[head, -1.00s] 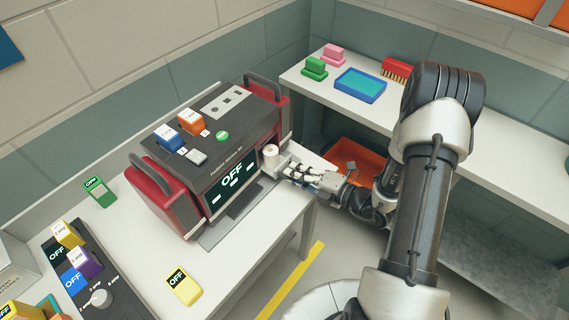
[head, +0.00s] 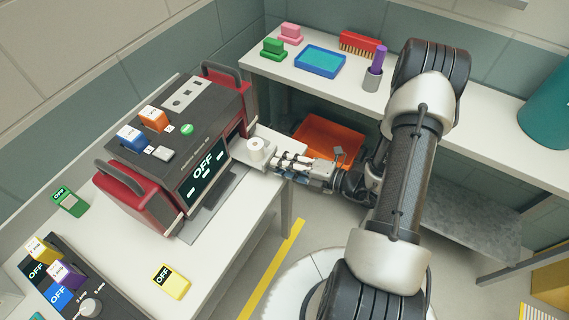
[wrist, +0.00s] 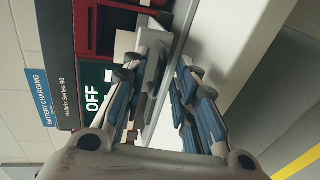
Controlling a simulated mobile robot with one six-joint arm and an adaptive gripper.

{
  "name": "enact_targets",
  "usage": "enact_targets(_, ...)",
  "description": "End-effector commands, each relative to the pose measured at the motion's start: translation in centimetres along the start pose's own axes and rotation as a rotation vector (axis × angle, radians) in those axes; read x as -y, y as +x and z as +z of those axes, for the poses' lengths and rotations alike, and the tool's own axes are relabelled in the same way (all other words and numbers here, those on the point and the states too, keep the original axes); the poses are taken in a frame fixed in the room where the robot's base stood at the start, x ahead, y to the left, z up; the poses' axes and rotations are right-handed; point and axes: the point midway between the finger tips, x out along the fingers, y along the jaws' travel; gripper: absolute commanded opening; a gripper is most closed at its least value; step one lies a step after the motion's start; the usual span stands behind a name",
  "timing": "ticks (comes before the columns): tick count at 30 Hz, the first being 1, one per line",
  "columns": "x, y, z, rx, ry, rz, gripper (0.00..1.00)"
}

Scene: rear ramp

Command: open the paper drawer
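The paper drawer (head: 272,136) is a pale tray standing out from the right end of the dark-and-red printer (head: 187,128). A white paper roll (head: 256,148) sits in it near the printer body. My gripper (head: 283,162) is at the drawer's outer front corner. In the wrist view, my two blue-padded fingers (wrist: 168,75) lie on either side of a narrow gap, with a grey bar beside the left finger. I cannot tell whether they clamp the drawer. The printer's screen (head: 204,170) reads OFF.
A back bench holds a blue tray (head: 320,61), a red brush (head: 359,43) and stamps. A yellow OFF block (head: 171,281) lies on the front table. Floor with a yellow line (head: 272,268) is open.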

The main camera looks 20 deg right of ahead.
Motion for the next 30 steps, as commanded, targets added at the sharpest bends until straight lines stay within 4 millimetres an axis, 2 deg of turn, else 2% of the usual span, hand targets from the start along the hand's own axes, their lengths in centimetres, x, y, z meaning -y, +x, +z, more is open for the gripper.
enact_targets(7, -0.1, -0.1, 0.1, 0.001, -0.002, 0.002, 0.27)
enact_targets(11, -0.1, -1.2, 0.2, 0.005, -0.002, 0.002, 0.27)
enact_targets(24, 0.0, -9.9, 0.1, 0.007, -0.002, 0.001, 0.27)
enact_targets(30, 0.0, -11.8, 0.1, 0.002, -0.002, 0.001, 0.27)
